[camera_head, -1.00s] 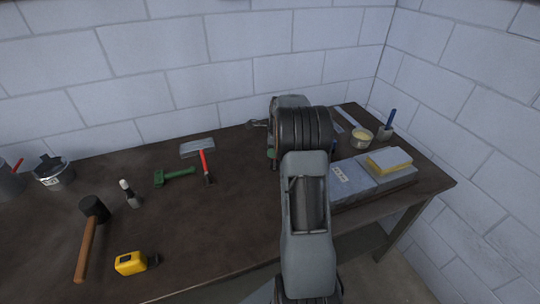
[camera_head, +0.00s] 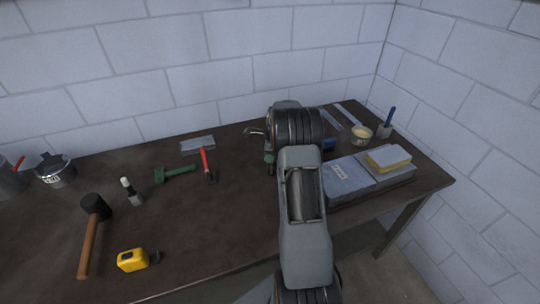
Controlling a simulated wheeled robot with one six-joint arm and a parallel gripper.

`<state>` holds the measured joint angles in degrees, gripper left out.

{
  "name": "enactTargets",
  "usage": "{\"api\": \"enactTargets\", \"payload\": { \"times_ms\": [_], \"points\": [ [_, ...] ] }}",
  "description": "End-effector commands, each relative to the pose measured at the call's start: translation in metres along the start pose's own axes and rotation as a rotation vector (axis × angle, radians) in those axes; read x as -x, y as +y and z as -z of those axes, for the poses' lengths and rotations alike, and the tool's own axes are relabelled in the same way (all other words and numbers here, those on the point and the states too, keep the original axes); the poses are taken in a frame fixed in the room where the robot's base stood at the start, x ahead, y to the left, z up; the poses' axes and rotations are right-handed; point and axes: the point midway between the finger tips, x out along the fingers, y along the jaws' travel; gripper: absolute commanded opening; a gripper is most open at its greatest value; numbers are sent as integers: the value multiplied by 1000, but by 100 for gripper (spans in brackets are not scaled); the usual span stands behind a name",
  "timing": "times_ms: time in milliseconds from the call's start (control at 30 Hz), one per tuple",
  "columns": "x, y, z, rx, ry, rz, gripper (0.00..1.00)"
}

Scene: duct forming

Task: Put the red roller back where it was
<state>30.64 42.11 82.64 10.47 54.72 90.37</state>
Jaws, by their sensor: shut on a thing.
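My gripper's jaws are hidden behind my own arm, which covers the middle right of the bench in the head view. A small silver bent piece (camera_head: 253,131) sticks out to the left of my arm's far end. I cannot tell whether it is part of a held thing. A small green piece (camera_head: 268,158) shows just below it, at the arm's left edge. A red-handled tool (camera_head: 205,160) with a dark lower end lies on the bench left of my arm. I cannot tell whether it is the red roller; no other clear roller shows.
On the dark bench (camera_head: 205,235) lie a green tool (camera_head: 175,173), a metal piece (camera_head: 197,145), a mallet (camera_head: 90,235), a marker (camera_head: 131,191) and a yellow tape measure (camera_head: 132,260). Front middle is clear.

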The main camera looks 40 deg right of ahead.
Motion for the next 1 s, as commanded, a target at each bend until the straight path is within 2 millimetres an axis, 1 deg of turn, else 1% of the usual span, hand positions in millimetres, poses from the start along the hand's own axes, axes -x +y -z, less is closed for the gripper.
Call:
{"api": "enactTargets", "payload": {
  "times_ms": [33,67,300,533,667,767,1000],
  "points": [
    [-3,0,0,0,0,0,0],
    [-2,0,0,0,0,0,27],
    [-2,0,0,0,0,-1,50],
    [-1,0,0,0,0,0,51],
    [6,0,0,0,0,2,51],
    [20,-1,0,0,-1,4,51],
    [67,0,0,1,0,4,51]
  ]
}}
